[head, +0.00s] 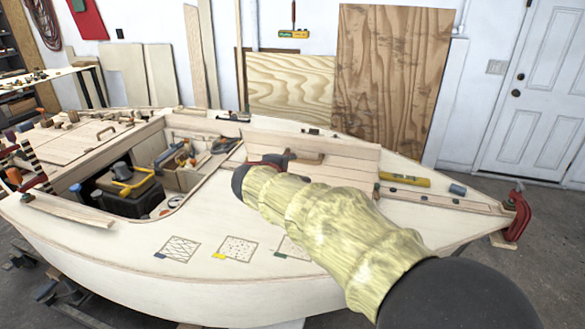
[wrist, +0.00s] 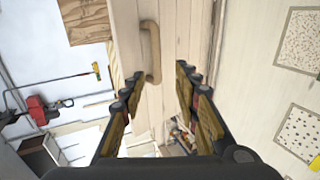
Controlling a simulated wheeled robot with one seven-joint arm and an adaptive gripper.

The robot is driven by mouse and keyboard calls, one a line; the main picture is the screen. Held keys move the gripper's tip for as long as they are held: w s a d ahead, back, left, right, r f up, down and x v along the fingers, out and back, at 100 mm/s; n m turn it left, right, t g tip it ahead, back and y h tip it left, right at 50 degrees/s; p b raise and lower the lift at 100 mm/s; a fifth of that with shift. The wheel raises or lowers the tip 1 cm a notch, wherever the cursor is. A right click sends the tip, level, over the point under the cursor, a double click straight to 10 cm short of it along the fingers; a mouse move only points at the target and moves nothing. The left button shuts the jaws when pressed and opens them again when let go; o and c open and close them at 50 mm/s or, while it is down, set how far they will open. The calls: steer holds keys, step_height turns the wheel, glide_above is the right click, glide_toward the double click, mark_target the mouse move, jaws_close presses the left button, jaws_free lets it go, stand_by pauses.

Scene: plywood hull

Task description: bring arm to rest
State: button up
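My arm, in a yellow sleeve, reaches across the hull in the head view. My gripper (head: 272,161) is partly hidden behind the arm there, above the plywood hull (head: 120,255). In the wrist view my gripper (wrist: 157,76) is open, with its two fingers well apart and nothing between them. A curved wooden handle (wrist: 152,52) on a pale panel shows just beyond the fingertips. The same handle (head: 305,158) shows in the head view close to the gripper; I cannot tell whether they touch.
An open compartment holds a black and yellow case (head: 128,188) and a wooden tool box (head: 185,178). A yellow level (head: 404,179) and a blue cylinder (head: 458,189) lie on the right deck. A red clamp (head: 517,212) grips the tip. Patterned squares (head: 236,249) mark the bare front deck.

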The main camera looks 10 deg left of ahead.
steer(key=s+d+f+m+g, duration=0.2)
steer(key=s+d+f+g, duration=0.1)
steer(key=s+f, duration=0.4)
steer(key=s+d+f+m+g+p, duration=0.2)
steer(key=s+d+m+g, duration=0.3)
steer(key=s+d, duration=1)
steer(key=s+d+r+m+p, duration=0.1)
steer(key=s+d+r+m, duration=0.1)
steer(key=s, duration=0.5)
steer(key=s+d+r+m+y+p, duration=0.1)
steer(key=s+d+r+m+p, duration=0.1)
steer(key=s, duration=0.5)
steer(key=s+d+r+m+y+p, duration=0.1)
steer(key=s+d+r+m, duration=0.3)
steer(key=s, duration=0.3)
steer(key=shift+d+r+m+t, duration=0.15)
steer(key=shift+d+m+t, duration=0.25)
steer(key=shift+d, duration=0.5)
